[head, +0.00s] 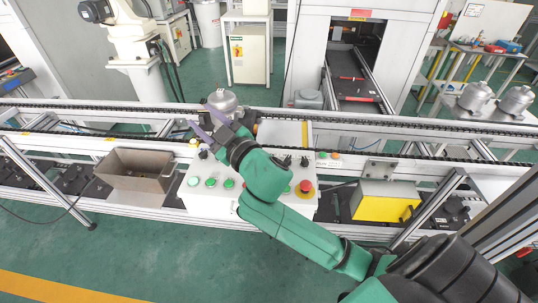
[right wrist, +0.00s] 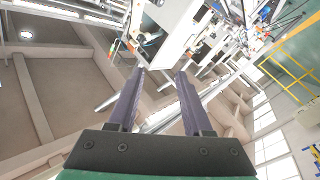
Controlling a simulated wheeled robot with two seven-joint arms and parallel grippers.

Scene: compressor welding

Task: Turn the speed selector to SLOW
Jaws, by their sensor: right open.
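A white control box (head: 225,205) stands on the near side of the conveyor, with green buttons (head: 211,182) and a red emergency stop (head: 305,187) on a yellow ring. Small black selector knobs (head: 304,161) show near its back edge. Their labels are too small to read, so I cannot tell which one is the speed selector. My right gripper (head: 205,122) is above the back left part of the box, its forearm covering the middle of the panel. In the right wrist view the gripper (right wrist: 160,72) is open, with nothing between its fingers. My left gripper is not in view.
A silver compressor (head: 221,100) is on the conveyor behind my right gripper. A brown metal bin (head: 136,172) is left of the box and a yellow box (head: 384,208) is to the right. The conveyor rail (head: 400,127) runs across behind.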

